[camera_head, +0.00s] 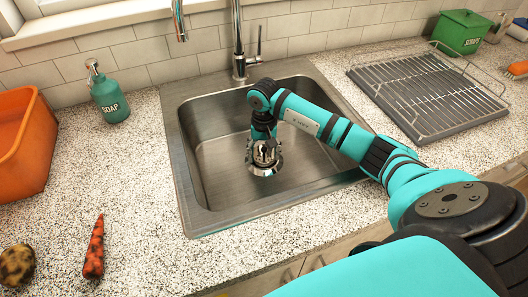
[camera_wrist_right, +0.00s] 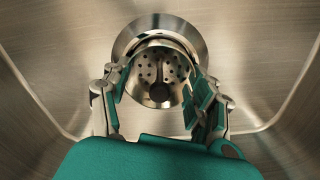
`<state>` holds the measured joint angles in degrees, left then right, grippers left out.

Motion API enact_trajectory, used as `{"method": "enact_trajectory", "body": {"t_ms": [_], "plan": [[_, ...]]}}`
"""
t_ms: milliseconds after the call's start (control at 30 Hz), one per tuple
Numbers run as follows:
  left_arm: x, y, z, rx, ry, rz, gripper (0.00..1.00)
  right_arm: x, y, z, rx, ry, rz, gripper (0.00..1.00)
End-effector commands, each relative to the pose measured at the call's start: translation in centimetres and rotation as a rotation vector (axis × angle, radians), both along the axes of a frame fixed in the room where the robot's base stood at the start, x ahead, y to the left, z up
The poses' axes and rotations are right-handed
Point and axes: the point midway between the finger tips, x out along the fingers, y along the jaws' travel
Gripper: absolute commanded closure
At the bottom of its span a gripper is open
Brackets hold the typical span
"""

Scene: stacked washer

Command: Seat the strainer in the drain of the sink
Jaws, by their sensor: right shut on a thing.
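The strainer (camera_wrist_right: 160,72) is a round metal basket with holes in its bottom. My right gripper (camera_head: 266,157) is down inside the sink (camera_head: 214,165) and shut on it. In the right wrist view the fingers of my right gripper (camera_wrist_right: 158,98) sit on both sides of the strainer. The drain (camera_wrist_right: 135,36) shows as a metal ring behind the strainer, partly hidden by it. I cannot tell whether the strainer touches the drain. My left gripper is in neither view.
The faucet (camera_head: 239,45) stands behind the sink. A soap bottle (camera_head: 108,92), orange tub (camera_head: 24,142), carrot (camera_head: 95,248) and potato (camera_head: 17,264) are at the left. A wire dish rack (camera_head: 428,92) and green box (camera_head: 462,32) are at the right.

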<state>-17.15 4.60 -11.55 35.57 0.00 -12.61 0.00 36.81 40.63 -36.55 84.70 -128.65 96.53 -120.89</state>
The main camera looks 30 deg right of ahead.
Motion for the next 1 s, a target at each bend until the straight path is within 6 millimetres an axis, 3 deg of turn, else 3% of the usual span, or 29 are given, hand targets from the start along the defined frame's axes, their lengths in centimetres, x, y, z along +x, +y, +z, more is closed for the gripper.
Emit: {"method": "enact_trajectory", "body": {"t_ms": [133,167,300,667,767,867,1000], "plan": [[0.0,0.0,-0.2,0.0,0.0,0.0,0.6,0.0,0.0,-0.1,-0.001,-0.001,0.0,0.72],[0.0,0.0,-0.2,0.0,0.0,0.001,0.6,0.0,0.0,-0.1,0.0,0.0,0.0,0.37],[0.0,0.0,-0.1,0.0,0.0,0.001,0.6,0.0,0.0,-0.1,-0.001,-0.001,0.0,0.18],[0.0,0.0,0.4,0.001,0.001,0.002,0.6,0.0,0.0,0.4,0.001,-0.001,0.0,0.17],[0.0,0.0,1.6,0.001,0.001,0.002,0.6,0.0,0.1,1.5,0.0,-0.001,0.0,0.17],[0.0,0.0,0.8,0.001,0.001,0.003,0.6,0.2,-0.1,2.8,-0.002,-0.007,0.002,0.17],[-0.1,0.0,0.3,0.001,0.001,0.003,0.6,0.2,-0.2,6.1,-0.004,-0.007,0.0,0.17]]}}
